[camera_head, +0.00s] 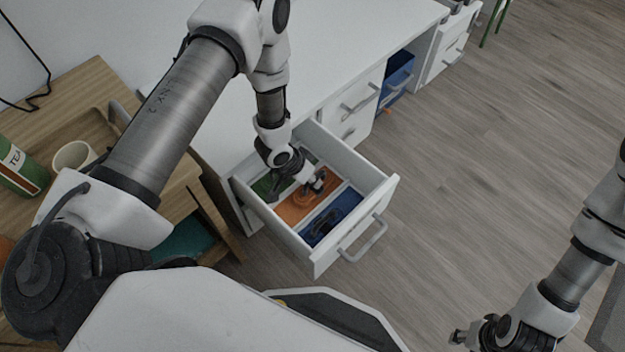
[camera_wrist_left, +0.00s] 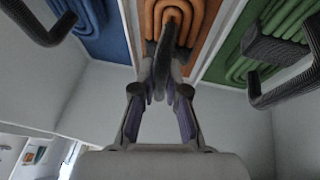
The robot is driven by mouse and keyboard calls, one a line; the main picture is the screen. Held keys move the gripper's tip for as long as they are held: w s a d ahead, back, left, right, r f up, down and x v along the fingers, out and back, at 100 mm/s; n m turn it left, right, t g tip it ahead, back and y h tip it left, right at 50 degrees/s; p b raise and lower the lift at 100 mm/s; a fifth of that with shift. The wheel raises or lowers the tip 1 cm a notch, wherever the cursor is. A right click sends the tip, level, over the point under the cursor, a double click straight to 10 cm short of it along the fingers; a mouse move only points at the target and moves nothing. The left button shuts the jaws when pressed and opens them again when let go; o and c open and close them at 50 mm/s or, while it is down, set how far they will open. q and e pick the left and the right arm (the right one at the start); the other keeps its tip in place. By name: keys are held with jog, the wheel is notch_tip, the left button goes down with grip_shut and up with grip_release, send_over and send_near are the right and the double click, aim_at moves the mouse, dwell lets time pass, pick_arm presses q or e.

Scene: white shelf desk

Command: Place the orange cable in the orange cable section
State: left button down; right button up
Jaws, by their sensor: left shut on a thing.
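The orange cable (camera_head: 302,198) is coiled at the orange section (camera_head: 290,214) in the middle of the open drawer. In the left wrist view the orange cable (camera_wrist_left: 176,14) lies against the orange section (camera_wrist_left: 208,42), with a dark end part between my fingers. My left gripper (camera_head: 318,182) reaches down into the drawer and is shut on the orange cable; its fingers (camera_wrist_left: 160,85) also show in the left wrist view. I cannot tell whether the cable rests fully on the floor of its section. My right gripper (camera_head: 462,337) is at the bottom right, away from the drawer, its jaws unclear.
The drawer (camera_head: 362,177) also has a green section (camera_head: 262,187) and a blue section (camera_head: 347,203), with a blue cable (camera_wrist_left: 92,14) and a green cable (camera_wrist_left: 285,20). The drawer walls stand close around my left gripper. A mug (camera_head: 75,155) stands on the wooden table.

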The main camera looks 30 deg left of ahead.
pick_arm(q)
jog(key=shift+f, duration=0.1)
jog(key=c, duration=1.2)
grip_release()
jog(key=shift+r, duration=0.2)
jog(key=p+v, duration=0.4)
jog(key=v, duration=0.8)
jog(key=shift+p, duration=0.35)
